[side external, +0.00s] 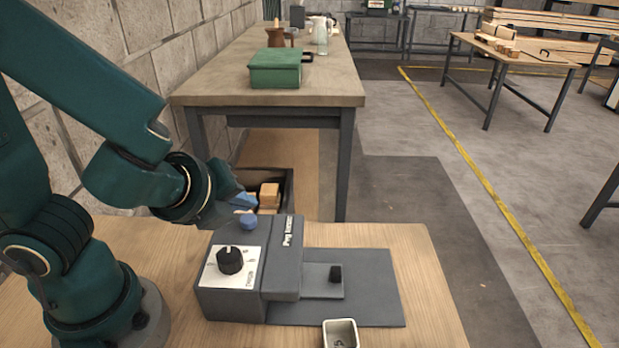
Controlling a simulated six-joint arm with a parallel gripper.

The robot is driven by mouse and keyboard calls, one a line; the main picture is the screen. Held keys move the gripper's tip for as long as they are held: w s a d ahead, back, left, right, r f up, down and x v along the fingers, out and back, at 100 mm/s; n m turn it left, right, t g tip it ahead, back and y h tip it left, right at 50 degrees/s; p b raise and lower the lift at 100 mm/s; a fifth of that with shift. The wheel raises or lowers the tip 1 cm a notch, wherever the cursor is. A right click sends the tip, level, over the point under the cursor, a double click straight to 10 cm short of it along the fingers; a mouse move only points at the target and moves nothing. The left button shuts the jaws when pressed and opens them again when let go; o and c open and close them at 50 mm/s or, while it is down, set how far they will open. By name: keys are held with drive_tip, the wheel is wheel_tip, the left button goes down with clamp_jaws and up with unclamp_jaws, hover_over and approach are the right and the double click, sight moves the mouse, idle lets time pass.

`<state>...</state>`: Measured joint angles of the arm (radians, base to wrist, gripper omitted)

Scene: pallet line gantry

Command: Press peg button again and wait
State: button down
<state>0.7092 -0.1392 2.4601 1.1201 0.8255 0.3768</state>
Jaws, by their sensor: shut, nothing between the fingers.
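The grey peg machine (281,268) sits on the wooden table, with lettering starting "Peg" on its top. A blue button (248,222) stands on its far left part, behind a white panel (216,271) with a black dial (230,261). My gripper (244,200) is shut and empty, its bluish fingertips just above and behind the button in the picture. A small gap seems to show between them, but depth is hard to judge.
A small open pale cup (341,334) stands at the table's front edge. A dark bin (289,187) with wooden blocks (269,194) lies beyond the table. A workbench behind holds a green box (275,69). A flat grey mat (372,286) lies right of the machine.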

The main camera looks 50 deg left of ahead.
sight(245, 223)
drive_tip(key=shift+f, duration=0.1)
idle(0.5)
drive_tip(key=shift+f, duration=0.35)
drive_tip(key=shift+f, duration=0.5)
idle(0.6)
drive_tip(key=shift+r, duration=0.95)
drive_tip(key=shift+r, duration=2.5)
